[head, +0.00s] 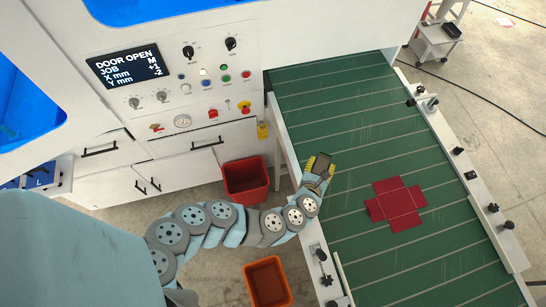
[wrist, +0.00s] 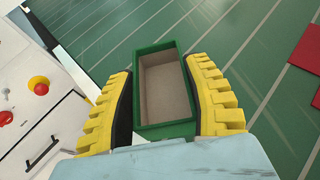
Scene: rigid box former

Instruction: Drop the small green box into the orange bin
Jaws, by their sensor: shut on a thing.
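The small green box (wrist: 167,88) is an open-topped box with a brown-grey inside. It lies between the two yellow fingers of my gripper (wrist: 165,100) in the wrist view, and they are shut on its sides. In the head view my gripper (head: 319,170) is over the left edge of the green conveyor belt, and the box shows only as a small dark shape there. The orange bin (head: 267,283) stands on the floor at the bottom, left of the conveyor and below my gripper in the picture. Its inside looks empty.
A red bin (head: 246,179) stands on the floor by the white cabinets, close to my arm. A flat red box blank (head: 397,204) lies on the green belt (head: 340,95). Black knobs line the conveyor's right rail (head: 470,180). A grey cart (head: 436,42) stands at the upper right.

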